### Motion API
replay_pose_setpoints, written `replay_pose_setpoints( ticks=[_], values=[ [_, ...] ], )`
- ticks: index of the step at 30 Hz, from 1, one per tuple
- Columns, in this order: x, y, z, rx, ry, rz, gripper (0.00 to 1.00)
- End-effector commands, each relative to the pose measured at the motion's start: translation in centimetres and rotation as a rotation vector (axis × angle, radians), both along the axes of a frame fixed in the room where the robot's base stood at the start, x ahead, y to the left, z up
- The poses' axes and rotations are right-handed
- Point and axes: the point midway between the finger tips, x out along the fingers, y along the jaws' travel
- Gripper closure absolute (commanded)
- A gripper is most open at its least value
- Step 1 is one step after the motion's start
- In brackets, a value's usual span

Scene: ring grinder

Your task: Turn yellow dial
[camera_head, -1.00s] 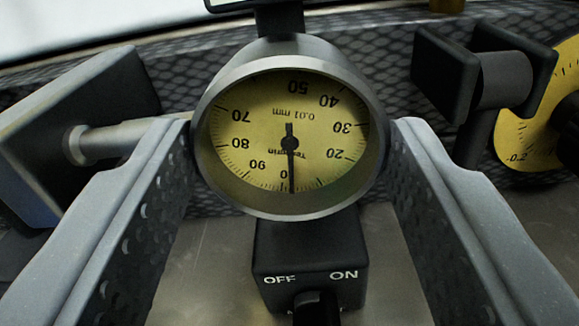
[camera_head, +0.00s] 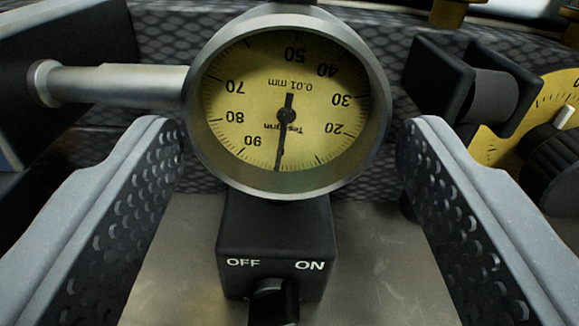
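A round gauge with a yellow face (camera_head: 287,105) and a grey metal rim stands in the middle of the view, its numbers upside down. Its black needle points down, near the bottom of the face. A second yellow dial (camera_head: 545,110) with a black knob (camera_head: 557,160) is cut off at the right edge. My gripper (camera_head: 283,150) is open, with one grey finger on each side of the gauge's lower part. Gaps show at both fingers near the rim, and nothing is held. Whether the fingers reach beside the gauge in depth is hard to tell.
A black base block (camera_head: 275,240) marked OFF and ON, with a black switch knob (camera_head: 274,300), sits below the gauge. A metal rod (camera_head: 115,85) runs left from the gauge to a dark block. A black bracket (camera_head: 470,90) stands at right. Bare metal surface (camera_head: 365,270) lies below.

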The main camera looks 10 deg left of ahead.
Motion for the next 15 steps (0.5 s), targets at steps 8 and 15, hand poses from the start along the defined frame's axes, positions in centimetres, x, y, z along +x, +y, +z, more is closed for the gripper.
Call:
replay_pose_setpoints(
  ticks=[8, 15],
  values=[
    [0.0, 0.1, 0.4, 0.004, -0.007, 0.001, 0.26],
    [-1.0, 0.0, 0.6, 0.006, -0.012, 0.002, 0.26]
  ],
)
